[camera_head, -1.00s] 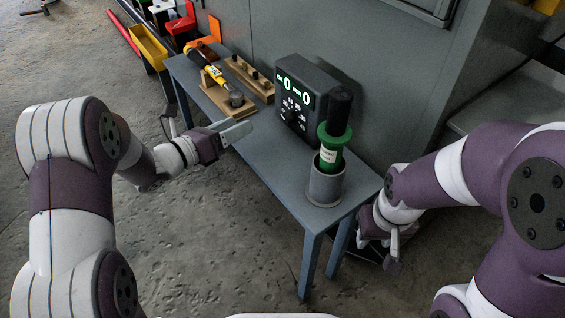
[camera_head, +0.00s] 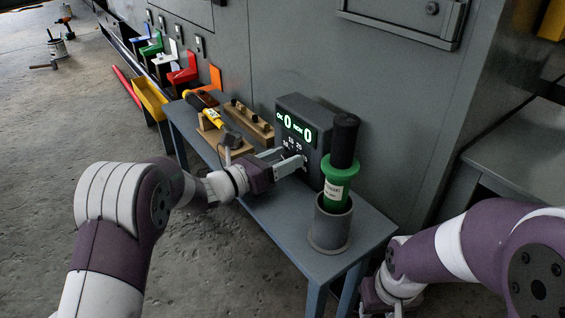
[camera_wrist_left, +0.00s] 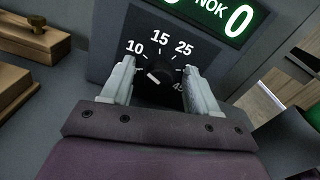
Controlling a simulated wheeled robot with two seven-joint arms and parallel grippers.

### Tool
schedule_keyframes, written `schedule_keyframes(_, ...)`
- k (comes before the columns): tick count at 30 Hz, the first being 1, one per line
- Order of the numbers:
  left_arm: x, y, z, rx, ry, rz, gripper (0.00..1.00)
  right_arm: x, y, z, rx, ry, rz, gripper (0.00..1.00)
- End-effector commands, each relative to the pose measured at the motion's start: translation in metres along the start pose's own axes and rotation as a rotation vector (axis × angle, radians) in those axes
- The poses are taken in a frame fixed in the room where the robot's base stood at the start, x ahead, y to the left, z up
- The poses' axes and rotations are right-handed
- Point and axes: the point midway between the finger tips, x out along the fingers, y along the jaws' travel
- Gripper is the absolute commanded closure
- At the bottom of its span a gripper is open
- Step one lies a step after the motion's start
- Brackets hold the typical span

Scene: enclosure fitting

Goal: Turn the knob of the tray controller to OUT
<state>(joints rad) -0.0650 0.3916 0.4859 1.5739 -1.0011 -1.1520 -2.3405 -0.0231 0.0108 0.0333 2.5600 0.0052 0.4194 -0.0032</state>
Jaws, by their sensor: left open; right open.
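A dark controller box (camera_head: 306,125) stands on the narrow grey table, with green counters showing OK 0 and NOK 0. In the left wrist view its black knob (camera_wrist_left: 160,90) sits among marks 10, 15, 25 and 45; its white line points up-left, roughly toward 10. No OUT label is readable. My left gripper (camera_head: 283,160) is open at the box's front. In the left wrist view its fingers (camera_wrist_left: 160,78) stand on both sides of the knob; I cannot tell whether they touch it. My right gripper (camera_head: 375,300) is low at the bottom edge, its fingertips cut off.
A green and black tool (camera_head: 338,175) stands in a grey cup (camera_head: 330,225) right of the box. A wooden block (camera_head: 249,122) and a yellow-black driver (camera_head: 208,107) lie to the left. A grey wall (camera_head: 240,60) is behind. Coloured bins (camera_head: 182,70) stand farther left.

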Motion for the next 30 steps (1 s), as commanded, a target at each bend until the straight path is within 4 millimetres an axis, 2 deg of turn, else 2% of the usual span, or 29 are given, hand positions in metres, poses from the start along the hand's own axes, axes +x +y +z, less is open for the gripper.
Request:
schedule_keyframes(3, 0.000, 0.000, 0.000, 0.000, 0.000, 0.000, 0.40, 0.000, 0.000, 0.000, 0.000, 0.000, 0.000, 0.57)
schedule_keyframes(8, -0.001, 0.000, 0.000, -0.001, 0.000, 0.000, 0.92, 0.000, 0.000, 0.000, 0.000, 0.000, 0.000, 0.57)
schedule_keyframes(9, -0.001, 0.000, 0.000, -0.001, 0.000, 0.000, 0.96, 0.000, 0.000, 0.000, 0.000, 0.000, 0.000, 0.57)
schedule_keyframes(20, -0.001, 0.000, 0.000, -0.061, 0.001, 0.001, 0.96, -0.003, 0.000, 0.000, 0.000, 0.000, 0.000, 0.57)
schedule_keyframes(30, -0.001, 0.001, 0.001, -0.312, 0.001, 0.001, 0.96, -0.013, 0.000, -0.002, 0.000, 0.000, 0.000, 0.57)
